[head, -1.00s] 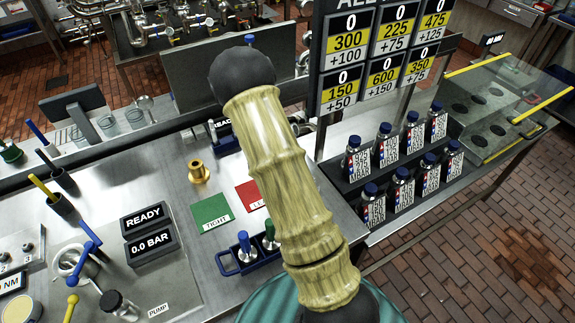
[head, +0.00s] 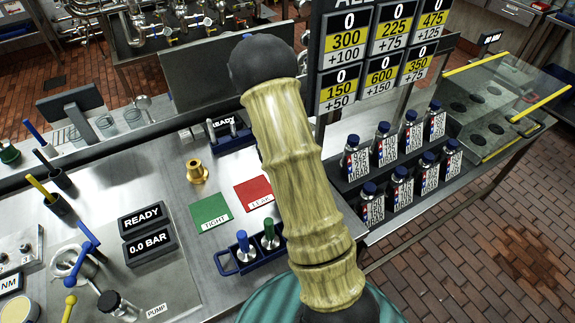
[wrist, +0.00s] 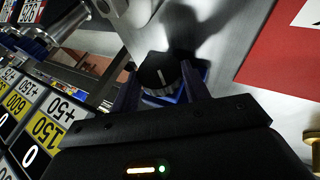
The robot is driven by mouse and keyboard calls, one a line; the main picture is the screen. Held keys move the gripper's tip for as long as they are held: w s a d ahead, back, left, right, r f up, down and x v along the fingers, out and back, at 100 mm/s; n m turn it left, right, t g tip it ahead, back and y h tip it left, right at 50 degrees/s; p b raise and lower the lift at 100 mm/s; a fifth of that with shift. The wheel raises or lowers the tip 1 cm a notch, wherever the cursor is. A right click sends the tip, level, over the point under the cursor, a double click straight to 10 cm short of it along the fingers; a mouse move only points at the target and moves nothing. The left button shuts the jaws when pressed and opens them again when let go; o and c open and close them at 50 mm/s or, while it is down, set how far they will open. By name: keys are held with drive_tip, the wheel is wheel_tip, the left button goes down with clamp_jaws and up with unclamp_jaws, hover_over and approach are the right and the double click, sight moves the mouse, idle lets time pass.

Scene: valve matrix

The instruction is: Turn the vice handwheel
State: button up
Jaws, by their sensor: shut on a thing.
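The vice handwheel (wrist: 158,72) shows in the wrist view as a dark round knob with a white mark, against a blue body. My gripper (wrist: 160,84) has one finger on each side of the knob and is shut on it. The contact faces are partly in shadow. In the head view, a blue block with a READY display (head: 230,133) stands at the back of the bench, partly behind my arm. My arm hides the gripper and handwheel there.
A green TIGHT card (head: 210,212), a red LEAK card (head: 254,193) and a brass fitting (head: 197,171) lie near the block. A blue rack (head: 240,262) holds two plugs. Several bottles (head: 383,150) stand on a tray at right, beneath the score board (head: 380,45).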

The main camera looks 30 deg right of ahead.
drive_tip(key=y+b, duration=0.3)
drive_tip(key=d+m+y+b, duration=0.1)
drive_tip(key=b, duration=0.1)
drive_tip(key=shift+s+f, duration=0.2)
drive_tip(key=shift+f, duration=0.15)
drive_tip(key=shift+d+r+m+g+y+b, duration=0.1)
drive_tip(key=shift+d+m+g+y+b, duration=0.1)
drive_tip(key=shift+y+b, duration=0.7)
drive_tip(key=shift+d+m+g+y+b, duration=0.15)
drive_tip(key=shift+y+b, duration=0.3)
drive_tip(key=shift+y, duration=0.75)
drive_tip(key=y, duration=0.1)
drive_tip(key=m+y, duration=0.1)
drive_tip(key=y, duration=0.3)
drive_tip(key=shift+w+d, duration=0.1)
drive_tip(key=shift+d, duration=0.15)
drive_tip(key=y, duration=0.2)
drive_tip(key=f+m+y, duration=0.1)
drive_tip(key=y, duration=0.2)
drive_tip(key=shift+d+m, duration=0.15)
drive_tip(key=shift+m, duration=0.1)
drive_tip(key=shift+t, duration=0.45)
drive_tip(key=o, duration=0.7)
drive_tip(key=shift+r, duration=0.1)
